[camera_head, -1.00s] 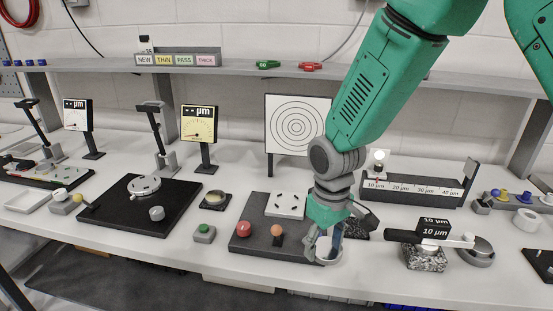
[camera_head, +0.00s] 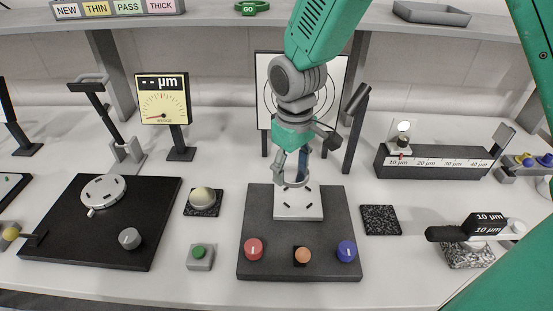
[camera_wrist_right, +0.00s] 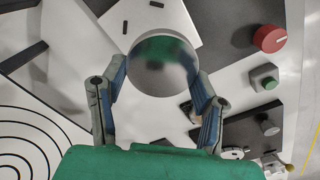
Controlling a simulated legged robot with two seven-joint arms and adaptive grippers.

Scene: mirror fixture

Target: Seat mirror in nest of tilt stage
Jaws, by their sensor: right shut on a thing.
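The mirror is a round, shiny disc (camera_wrist_right: 163,65) in the right wrist view, held between both fingers. In the head view its rim (camera_head: 296,181) shows under my right gripper (camera_head: 293,167). My right gripper is shut on the mirror. The tilt stage has a white square plate (camera_head: 298,211) with dark slots, on a dark base (camera_head: 340,215). The mirror is over the back part of this plate; I cannot tell whether it touches. The plate also shows beyond the mirror in the right wrist view (camera_wrist_right: 190,28). The nest is not clearly visible. My left gripper is not in view.
Red (camera_head: 253,249), orange (camera_head: 302,256) and blue (camera_head: 347,251) knobs line the base's front. A target board (camera_head: 340,75) stands close behind. A green button box (camera_head: 200,256) stands left, a dark granite pad (camera_head: 381,220) right.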

